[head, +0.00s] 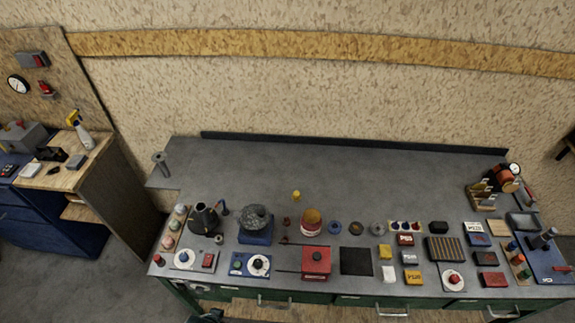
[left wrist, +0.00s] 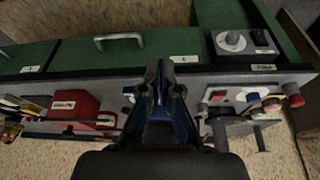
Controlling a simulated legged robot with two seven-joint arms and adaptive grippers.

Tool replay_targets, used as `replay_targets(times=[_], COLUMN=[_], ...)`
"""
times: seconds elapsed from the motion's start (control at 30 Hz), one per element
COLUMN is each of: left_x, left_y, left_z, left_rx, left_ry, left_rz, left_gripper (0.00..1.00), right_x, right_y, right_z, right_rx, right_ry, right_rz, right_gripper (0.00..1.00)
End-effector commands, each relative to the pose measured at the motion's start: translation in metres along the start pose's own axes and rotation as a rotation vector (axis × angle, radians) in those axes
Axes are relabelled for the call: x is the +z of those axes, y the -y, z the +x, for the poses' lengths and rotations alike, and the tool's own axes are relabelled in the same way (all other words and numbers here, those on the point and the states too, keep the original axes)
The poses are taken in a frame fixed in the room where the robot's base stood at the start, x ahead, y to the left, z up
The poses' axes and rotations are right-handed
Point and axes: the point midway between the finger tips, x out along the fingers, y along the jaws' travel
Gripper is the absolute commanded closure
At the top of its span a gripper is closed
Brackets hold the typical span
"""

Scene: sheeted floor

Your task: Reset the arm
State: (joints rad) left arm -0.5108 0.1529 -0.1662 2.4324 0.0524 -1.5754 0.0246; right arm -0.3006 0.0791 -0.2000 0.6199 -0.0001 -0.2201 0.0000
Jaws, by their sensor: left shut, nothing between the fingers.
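My left gripper (left wrist: 163,72) shows in the left wrist view, its dark fingers close together with nothing held between them. It points at the front of the workbench, near the green drawer fronts. In the head view only a small dark shape shows at the bottom edge, left of the middle, and I cannot tell if it is this gripper. My right gripper is in neither view.
A grey workbench (head: 270,165) has its back half mostly clear. Its front half holds a black kettle (head: 205,218), a red box (head: 316,262), a black pad (head: 356,261) and many small parts. A wooden-topped cabinet (head: 85,165) stands at left.

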Motion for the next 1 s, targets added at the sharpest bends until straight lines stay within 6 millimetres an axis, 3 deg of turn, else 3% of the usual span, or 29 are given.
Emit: replay_targets(times=[0.1,0.47,0.67,0.77,0.9,1.0], left_x=[0.025,0.046,0.082,0.117,0.189,0.245], left_y=[0.017,0.016,0.015,0.013,0.011,0.009], left_z=[-0.014,0.109,0.194,0.252,0.332,0.373], left_rx=[-0.063,-0.047,-0.041,-0.037,-0.031,-0.027], left_ry=[0.025,0.064,0.098,0.123,0.163,0.190], left_rz=[-0.042,-0.029,-0.024,-0.021,-0.014,-0.008], left_gripper=[1.00,1.00,1.00,1.00,1.00,1.00], right_x=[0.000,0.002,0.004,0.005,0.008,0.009], right_y=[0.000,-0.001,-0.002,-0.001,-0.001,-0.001], right_z=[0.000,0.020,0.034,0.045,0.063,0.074], right_rx=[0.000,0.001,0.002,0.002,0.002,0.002], right_ry=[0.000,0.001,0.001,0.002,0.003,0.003], right_rz=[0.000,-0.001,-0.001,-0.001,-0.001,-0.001], right_gripper=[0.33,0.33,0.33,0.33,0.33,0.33])
